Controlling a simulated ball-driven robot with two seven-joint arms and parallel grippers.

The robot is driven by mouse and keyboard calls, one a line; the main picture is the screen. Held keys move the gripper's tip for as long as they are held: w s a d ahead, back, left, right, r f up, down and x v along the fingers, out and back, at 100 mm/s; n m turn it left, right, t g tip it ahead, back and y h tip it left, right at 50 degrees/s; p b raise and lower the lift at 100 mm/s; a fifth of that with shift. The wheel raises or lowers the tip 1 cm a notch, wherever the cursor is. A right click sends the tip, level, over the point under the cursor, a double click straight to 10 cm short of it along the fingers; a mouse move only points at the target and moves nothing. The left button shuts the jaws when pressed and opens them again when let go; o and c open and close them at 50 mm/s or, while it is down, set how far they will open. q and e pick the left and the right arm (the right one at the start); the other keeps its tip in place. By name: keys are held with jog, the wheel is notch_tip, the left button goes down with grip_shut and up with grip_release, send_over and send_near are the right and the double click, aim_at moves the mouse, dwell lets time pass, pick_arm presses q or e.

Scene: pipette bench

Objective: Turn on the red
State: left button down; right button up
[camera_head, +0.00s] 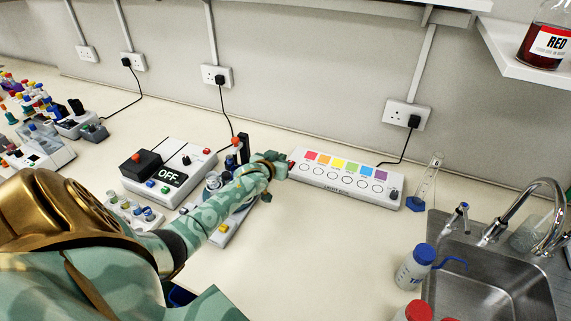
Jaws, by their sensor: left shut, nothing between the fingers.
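A long white control box (345,196) lies on the bench right of the middle. It has a row of coloured squares, with the red square (310,156) at its left end. A row of round pale buttons runs below the squares, and a dark knob (394,194) sits at the right end. My left gripper (287,168) is shut and empty at the box's left end, close to the red square. I cannot tell whether it touches the box. My right gripper is not in view.
A device reading OFF (169,176) stands left of my left arm. A flask with a blue base (416,203), a blue-capped bottle (411,270) and a sink (490,280) are to the right. A bottle labelled RED (548,42) stands on a shelf.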

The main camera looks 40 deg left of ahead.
pick_arm(q)
jog(key=w+f+b, duration=0.1)
jog(key=w+f, duration=0.1)
jog(key=w+a+f+b, duration=0.1)
jog(key=w+f, duration=0.1)
jog(key=shift+a+f+b, duration=0.1)
jog(key=shift+a+b, duration=0.05)
jog(key=shift+b, duration=0.2)
jog(key=shift+s+f+b, duration=0.15)
jog(key=shift+f+b, duration=0.15)
jog(key=shift+f, duration=0.4)
jog(key=shift+f, duration=0.1)
jog(key=shift+s+f, duration=0.1)
jog(key=shift+f, duration=0.4)
jog(key=shift+r, duration=0.1)
